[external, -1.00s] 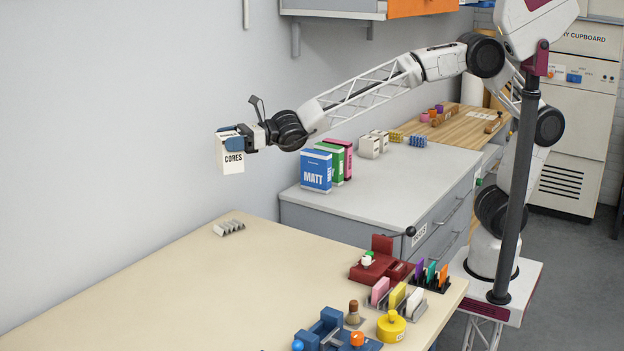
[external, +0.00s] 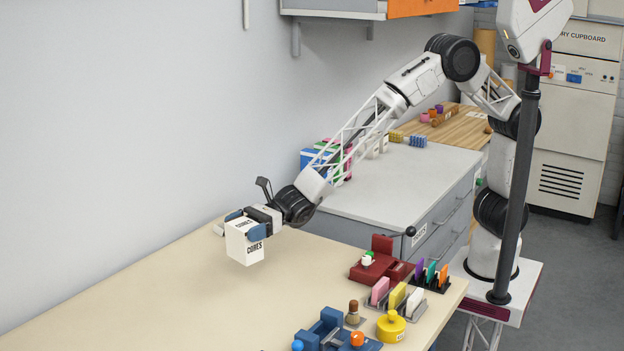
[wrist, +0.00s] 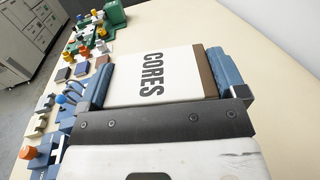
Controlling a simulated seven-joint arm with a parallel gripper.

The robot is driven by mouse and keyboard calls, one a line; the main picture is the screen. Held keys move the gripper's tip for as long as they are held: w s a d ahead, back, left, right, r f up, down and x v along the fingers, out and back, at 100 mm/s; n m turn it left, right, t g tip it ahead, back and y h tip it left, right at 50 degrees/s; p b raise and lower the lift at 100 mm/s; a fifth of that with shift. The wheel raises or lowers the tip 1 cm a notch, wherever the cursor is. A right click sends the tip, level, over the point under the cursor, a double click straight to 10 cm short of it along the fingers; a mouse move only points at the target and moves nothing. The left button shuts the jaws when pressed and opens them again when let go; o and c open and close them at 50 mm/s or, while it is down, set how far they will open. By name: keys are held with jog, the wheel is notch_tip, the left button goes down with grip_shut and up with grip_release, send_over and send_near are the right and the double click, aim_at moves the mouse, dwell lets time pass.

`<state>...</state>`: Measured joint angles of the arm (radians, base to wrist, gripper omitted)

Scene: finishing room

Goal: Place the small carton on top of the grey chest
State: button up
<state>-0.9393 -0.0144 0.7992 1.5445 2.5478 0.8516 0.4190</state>
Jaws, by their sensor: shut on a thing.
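The small carton (external: 245,241) is a white box marked CORES. My gripper (external: 241,218) is shut on it and holds it over the cream table, tilted a little. In the wrist view the carton (wrist: 154,76) lies between the two blue fingers of my gripper (wrist: 158,82), with its brown side by the right finger. The grey chest (external: 400,190) stands behind the table, with a pale flat top and drawers on its right side. My forearm hides part of the boxes on its left end.
Blue, green and pink boxes (external: 314,160) and white cartons stand on the chest's left and back parts; its middle top is clear. A red press (external: 381,262), card racks (external: 392,297), a yellow round pot (external: 391,327) and a blue device (external: 330,328) occupy the table's right side.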

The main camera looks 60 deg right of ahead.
jog(key=s+a+f+n+g, duration=0.2)
jog(key=s+a+f+g, duration=0.1)
jog(key=s+f, duration=0.6)
jog(key=shift+s+a, duration=0.15)
jog(key=shift+s, duration=0.45)
jog(key=w+a, duration=0.3)
jog(key=a, duration=0.4)
jog(key=w+a+f, duration=0.1)
jog(key=w+a, duration=0.3)
jog(key=a, duration=0.3)
jog(key=shift+a+f, duration=0.2)
jog(key=shift+f, duration=0.1)
jog(key=shift+f, duration=1.7)
jog(key=shift+f, duration=0.1)
jog(key=o, duration=0.8)
jog(key=shift+c, duration=0.2)
